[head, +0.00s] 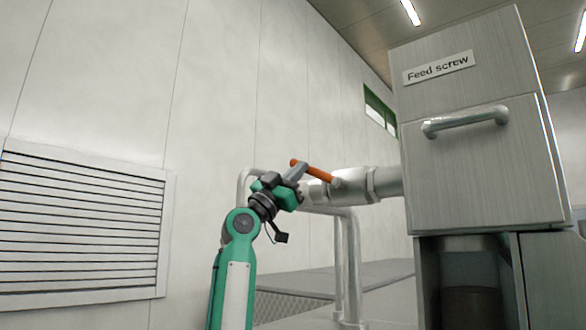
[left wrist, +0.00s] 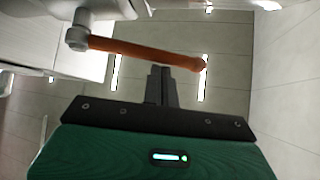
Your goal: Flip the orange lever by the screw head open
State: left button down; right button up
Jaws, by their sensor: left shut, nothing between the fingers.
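The orange lever (head: 311,170) sits on a pivot at the side of a grey pipe (head: 388,182) that runs from the feed screw head (head: 470,130). In the head view it slopes up to the left from the pivot. My left gripper (head: 297,172) is at its free end, fingers shut and empty. In the left wrist view the lever (left wrist: 140,52) runs from the grey pivot (left wrist: 78,36) at left to a rounded tip at right. The shut fingertips (left wrist: 160,72) show just below the lever, close to its tip half; I cannot tell whether they touch. My right gripper is not in view.
The cabinet marked "Feed screw" carries a grey bar handle (head: 465,122). Metal pipe rails (head: 352,260) stand below the lever. A louvred vent (head: 80,225) is on the wall at left. The space left of my arm is clear.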

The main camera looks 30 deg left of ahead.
pick_arm(q)
jog(key=shift+w+a+f+n+t+y+b, duration=0.15)
jog(key=shift+f+n+t+y+b, duration=0.2)
jog(key=shift+f+n+y, duration=0.3)
jog(key=shift+a+f+n+t+y+b, duration=0.1)
jog(key=shift+f+n+t+y+b, duration=0.25)
jog(key=shift+f+n+y, duration=0.3)
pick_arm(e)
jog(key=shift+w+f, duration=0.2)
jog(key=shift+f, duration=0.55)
pick_arm(q)
jog(key=shift+f, duration=0.45)
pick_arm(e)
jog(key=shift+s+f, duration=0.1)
